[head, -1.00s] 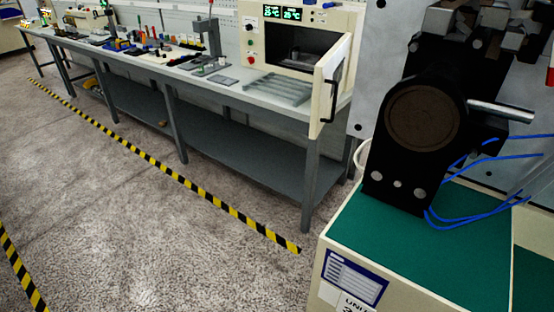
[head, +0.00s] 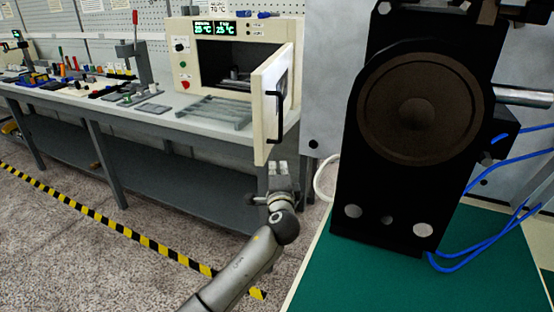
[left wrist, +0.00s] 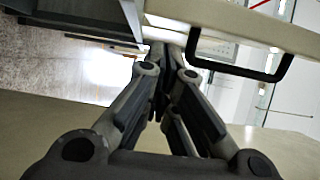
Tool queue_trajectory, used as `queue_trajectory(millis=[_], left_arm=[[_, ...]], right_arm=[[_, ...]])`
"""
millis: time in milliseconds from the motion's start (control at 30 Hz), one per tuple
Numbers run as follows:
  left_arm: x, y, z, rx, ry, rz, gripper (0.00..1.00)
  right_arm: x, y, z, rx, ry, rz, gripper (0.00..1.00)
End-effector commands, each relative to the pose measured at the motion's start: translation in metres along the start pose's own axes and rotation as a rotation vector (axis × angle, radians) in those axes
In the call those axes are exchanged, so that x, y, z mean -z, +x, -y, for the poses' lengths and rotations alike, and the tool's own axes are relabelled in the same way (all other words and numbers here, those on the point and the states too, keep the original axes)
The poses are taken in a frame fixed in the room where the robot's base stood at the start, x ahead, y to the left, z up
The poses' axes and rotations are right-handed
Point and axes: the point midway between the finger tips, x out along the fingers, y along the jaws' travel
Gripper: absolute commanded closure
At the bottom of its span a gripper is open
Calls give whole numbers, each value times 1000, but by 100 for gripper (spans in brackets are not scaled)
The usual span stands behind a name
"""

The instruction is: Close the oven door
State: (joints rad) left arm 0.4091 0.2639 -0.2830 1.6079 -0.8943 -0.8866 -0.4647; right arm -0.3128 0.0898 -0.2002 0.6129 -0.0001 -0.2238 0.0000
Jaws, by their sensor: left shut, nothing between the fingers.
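The cream oven (head: 185,62) stands on the bench with its door (head: 266,112) swung wide open toward me, so the dark inside shows. A black bar handle (head: 280,117) is on the door's right-hand face. My left gripper (head: 279,168) is just below the door's lower edge in the head view. In the left wrist view my left gripper (left wrist: 170,48) is shut and empty, its fingers pointing toward the door (left wrist: 235,20), with the black handle (left wrist: 240,68) to their right. Whether the fingertips touch the door I cannot tell. My right gripper is not in view.
The workbench (head: 150,118) runs left from the oven and carries several tools and parts. A black machine with a round disc (head: 415,110) stands on a green-topped unit (head: 400,270) close on the right. Yellow-black floor tape (head: 120,227) crosses the open floor in front of the bench.

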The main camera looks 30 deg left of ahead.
Motion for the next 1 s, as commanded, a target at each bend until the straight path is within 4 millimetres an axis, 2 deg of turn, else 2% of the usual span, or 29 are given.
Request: queue_trajectory(millis=[200,400,600,1000], left_arm=[[0,36,0,0,1,1,100],[0,55,-1,-1,0,0,100],[0,61,-1,-2,0,0,100],[-3,62,-1,-2,0,-4,100]], right_arm=[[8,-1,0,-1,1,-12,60],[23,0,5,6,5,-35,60],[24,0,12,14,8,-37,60],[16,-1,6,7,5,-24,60]])
